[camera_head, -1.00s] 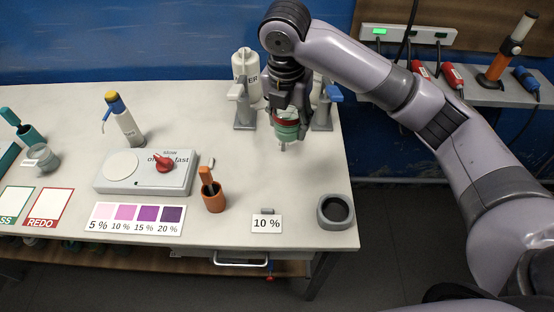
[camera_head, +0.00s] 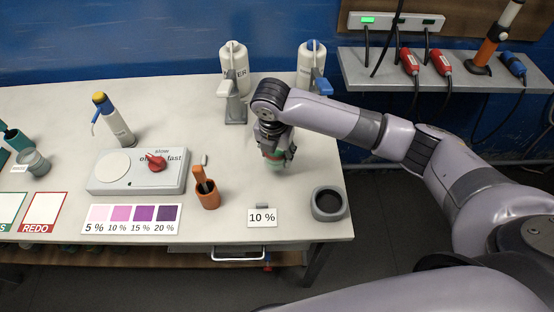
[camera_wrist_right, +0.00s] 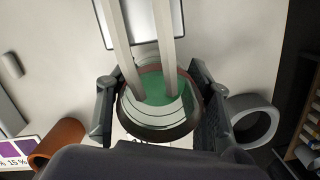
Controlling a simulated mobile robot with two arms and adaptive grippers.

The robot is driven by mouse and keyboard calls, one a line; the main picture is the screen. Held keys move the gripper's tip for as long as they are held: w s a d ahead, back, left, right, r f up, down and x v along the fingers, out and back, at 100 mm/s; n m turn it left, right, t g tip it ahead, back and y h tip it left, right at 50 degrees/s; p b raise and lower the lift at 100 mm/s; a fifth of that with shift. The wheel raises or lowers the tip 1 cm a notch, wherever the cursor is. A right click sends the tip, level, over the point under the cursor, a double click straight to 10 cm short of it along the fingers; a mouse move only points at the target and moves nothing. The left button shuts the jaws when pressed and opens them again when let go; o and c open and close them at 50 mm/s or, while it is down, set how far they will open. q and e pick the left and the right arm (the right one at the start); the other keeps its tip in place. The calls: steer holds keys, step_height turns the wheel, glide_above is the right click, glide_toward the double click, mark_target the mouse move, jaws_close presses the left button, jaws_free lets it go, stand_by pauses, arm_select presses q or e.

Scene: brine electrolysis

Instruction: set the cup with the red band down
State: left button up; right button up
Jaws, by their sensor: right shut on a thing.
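The cup with the red band (camera_head: 274,164) is green with a reddish band near the top. It is in my right gripper (camera_head: 272,153), over the right part of the table, behind the 10 % card. In the right wrist view the cup (camera_wrist_right: 165,116) sits between the two dark fingers of the gripper (camera_wrist_right: 156,108), which are shut on it from both sides. Two pale rods (camera_wrist_right: 145,45) cross over the cup's mouth in that view; I cannot tell if they enter it. I cannot tell whether the cup's base touches the table. My left gripper is not in view.
A grey round holder (camera_head: 316,205) stands right of the 10 % card (camera_head: 262,217), near the table's right edge. An orange pot (camera_head: 208,198) is to the left. Bare table (camera_head: 235,150) lies left of the cup.

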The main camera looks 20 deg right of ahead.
mark_target(277, 162)
step_height(277, 162, down, 4)
steer(key=shift+r, duration=0.15)
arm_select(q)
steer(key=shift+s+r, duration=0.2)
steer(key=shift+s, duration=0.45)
arm_select(e)
steer(key=shift+f, duration=0.3)
steer(key=o, duration=1.3)
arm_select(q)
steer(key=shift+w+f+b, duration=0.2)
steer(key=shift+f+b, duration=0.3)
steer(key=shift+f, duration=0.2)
arm_select(e)
steer(key=r, duration=0.4)
steer(key=s+r, duration=0.1)
steer(key=r, duration=0.3)
steer(key=a+r, duration=0.1)
steer(key=r, duration=0.3)
steer(key=shift+s+r, duration=0.15)
steer(key=shift+s, duration=0.1)
